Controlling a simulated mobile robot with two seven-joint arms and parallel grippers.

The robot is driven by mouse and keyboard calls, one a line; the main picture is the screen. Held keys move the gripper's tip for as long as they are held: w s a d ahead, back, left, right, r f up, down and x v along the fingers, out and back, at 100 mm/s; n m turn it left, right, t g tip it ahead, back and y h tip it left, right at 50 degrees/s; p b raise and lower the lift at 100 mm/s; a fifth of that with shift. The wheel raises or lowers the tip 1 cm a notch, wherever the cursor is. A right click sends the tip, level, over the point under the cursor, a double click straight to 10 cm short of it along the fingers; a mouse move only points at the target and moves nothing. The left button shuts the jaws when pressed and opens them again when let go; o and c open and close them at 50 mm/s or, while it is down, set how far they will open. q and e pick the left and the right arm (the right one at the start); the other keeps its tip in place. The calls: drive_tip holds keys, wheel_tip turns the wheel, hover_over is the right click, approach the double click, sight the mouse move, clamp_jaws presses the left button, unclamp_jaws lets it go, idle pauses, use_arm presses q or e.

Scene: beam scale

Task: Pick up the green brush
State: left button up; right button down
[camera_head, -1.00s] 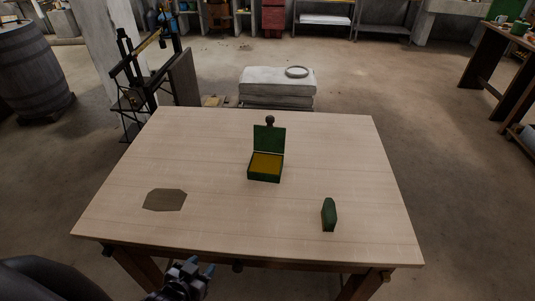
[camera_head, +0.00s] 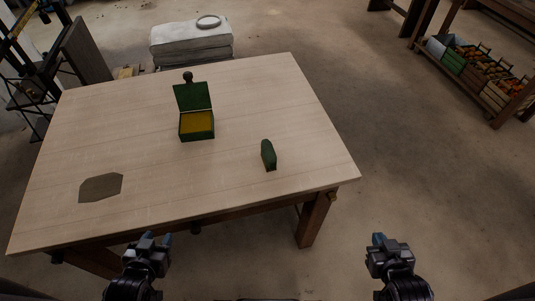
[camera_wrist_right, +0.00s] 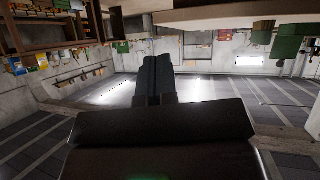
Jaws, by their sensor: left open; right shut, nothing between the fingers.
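The green brush (camera_head: 268,154) stands on the right part of the wooden table (camera_head: 230,175), close to its right front side. My left gripper (camera_head: 156,240) is open and empty, in front of the table's front edge and to the left of the brush. My right gripper (camera_head: 378,240) is shut and empty, past the table's right front corner and to the right of the brush. In the right wrist view its closed fingers (camera_wrist_right: 153,82) point away from the camera. Neither gripper touches the brush.
An open green box (camera_head: 197,133) with a yellow inside stands mid-table, left of the brush. A flat brown patch (camera_head: 101,187) lies at the table's left. The tabletop around the brush is clear. A rack of crates (camera_head: 480,72) stands at the far right.

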drive_tip(key=shift+s+f, duration=0.15)
drive_tip(key=shift+s, duration=0.2)
